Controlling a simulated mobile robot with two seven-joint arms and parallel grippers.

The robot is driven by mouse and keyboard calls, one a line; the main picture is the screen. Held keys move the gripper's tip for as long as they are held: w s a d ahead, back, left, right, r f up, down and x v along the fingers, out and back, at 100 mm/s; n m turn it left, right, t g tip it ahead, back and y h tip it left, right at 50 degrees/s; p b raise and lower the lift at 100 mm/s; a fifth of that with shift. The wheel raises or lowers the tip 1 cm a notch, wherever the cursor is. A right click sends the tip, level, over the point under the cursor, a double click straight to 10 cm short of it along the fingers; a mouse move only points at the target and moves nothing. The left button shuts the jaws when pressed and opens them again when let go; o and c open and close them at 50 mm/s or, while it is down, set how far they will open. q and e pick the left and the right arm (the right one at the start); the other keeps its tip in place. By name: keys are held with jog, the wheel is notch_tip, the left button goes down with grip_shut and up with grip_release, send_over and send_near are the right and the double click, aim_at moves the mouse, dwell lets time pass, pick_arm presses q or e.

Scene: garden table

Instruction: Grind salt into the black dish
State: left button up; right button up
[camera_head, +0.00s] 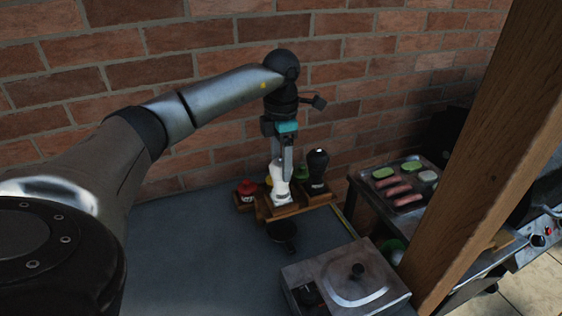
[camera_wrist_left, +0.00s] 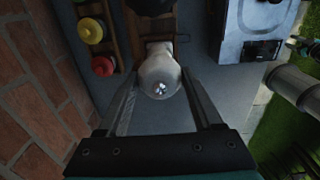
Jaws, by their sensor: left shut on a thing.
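The white salt grinder (camera_head: 279,186) stands upright at the wooden rack (camera_head: 268,211) near the brick wall. My left gripper (camera_head: 283,160) reaches down from above and is shut on the grinder's upper part. In the left wrist view the grinder's rounded top (camera_wrist_left: 160,76) sits between my two fingers (camera_wrist_left: 160,88). I cannot tell whether its base touches the rack. The black dish (camera_head: 283,234) lies on the grey table (camera_head: 200,250), just in front of the rack.
A black grinder (camera_head: 317,168) stands right of the white one. A red-topped container (camera_head: 247,188) is to its left; a yellow-topped one (camera_wrist_left: 90,30) shows in the wrist view. A metal box with a lid (camera_head: 345,280) and a wooden post (camera_head: 480,150) bound the right. The table's left part is clear.

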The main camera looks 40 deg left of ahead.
pick_arm(q)
grip_shut()
jog(key=n+p, duration=0.1)
jog(key=n, duration=0.2)
jog(key=shift+r+p, duration=0.15)
jog(key=shift+p, duration=0.25)
jog(key=n+p, duration=0.1)
jog(key=n, duration=0.2)
jog(key=shift+n, duration=0.4)
jog(key=m, duration=1.3)
jog(key=shift+m, duration=0.4)
